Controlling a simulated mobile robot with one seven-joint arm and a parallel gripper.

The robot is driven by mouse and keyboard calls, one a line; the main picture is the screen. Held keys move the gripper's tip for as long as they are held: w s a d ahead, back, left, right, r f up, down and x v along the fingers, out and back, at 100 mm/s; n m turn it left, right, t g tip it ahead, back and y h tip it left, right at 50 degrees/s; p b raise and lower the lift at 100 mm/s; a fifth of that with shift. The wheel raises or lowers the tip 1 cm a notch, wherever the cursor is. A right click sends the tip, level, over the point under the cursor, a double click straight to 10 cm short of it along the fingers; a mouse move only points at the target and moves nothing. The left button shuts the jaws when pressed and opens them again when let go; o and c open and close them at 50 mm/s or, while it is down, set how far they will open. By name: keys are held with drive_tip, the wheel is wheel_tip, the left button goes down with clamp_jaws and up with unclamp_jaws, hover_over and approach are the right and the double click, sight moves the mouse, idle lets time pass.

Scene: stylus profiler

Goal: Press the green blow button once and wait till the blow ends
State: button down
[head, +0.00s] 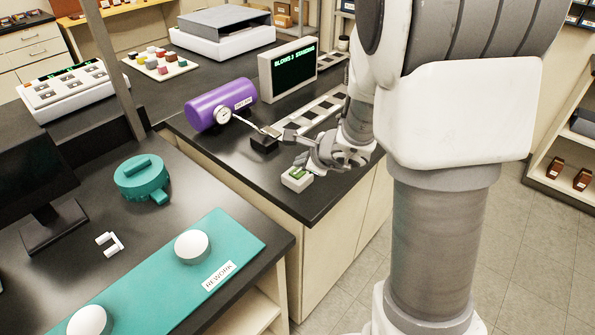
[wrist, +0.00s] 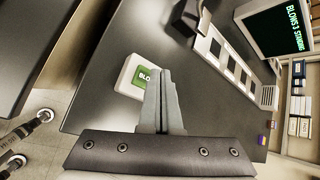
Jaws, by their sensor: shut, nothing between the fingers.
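A small white box with a green button (head: 299,173) sits near the front corner of the dark bench. In the wrist view the button (wrist: 145,80) shows part of its label, "BLO"; my fingers hide the rest. My gripper (head: 303,163) is shut and empty, with its fingertips at the button's right side in the wrist view. I cannot tell whether they touch it. A purple cylinder (head: 222,103) with a round gauge and a thin nozzle lies behind the box.
A small black block (head: 263,144) stands under the nozzle end, beside a pale strip with dark squares (head: 312,112). The lower left bench holds a teal round part (head: 142,178) and a teal mat (head: 225,245) with white domes. The bench edge is close to the button box.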

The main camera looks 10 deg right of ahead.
sight(301, 174)
drive_tip(key=shift+f, duration=0.15)
drive_tip(key=shift+f+b, duration=0.3)
drive_tip(key=shift+b, duration=0.3)
drive_tip(key=shift+f+b, duration=0.35)
drive_tip(key=shift+b, duration=0.15)
idle(0.3)
idle(0.4)
drive_tip(key=shift+r+p, duration=0.55)
drive_tip(key=shift+r, duration=0.25)
wheel_tip(301, 174, up, 5)
drive_tip(key=p, duration=0.4)
idle(0.5)
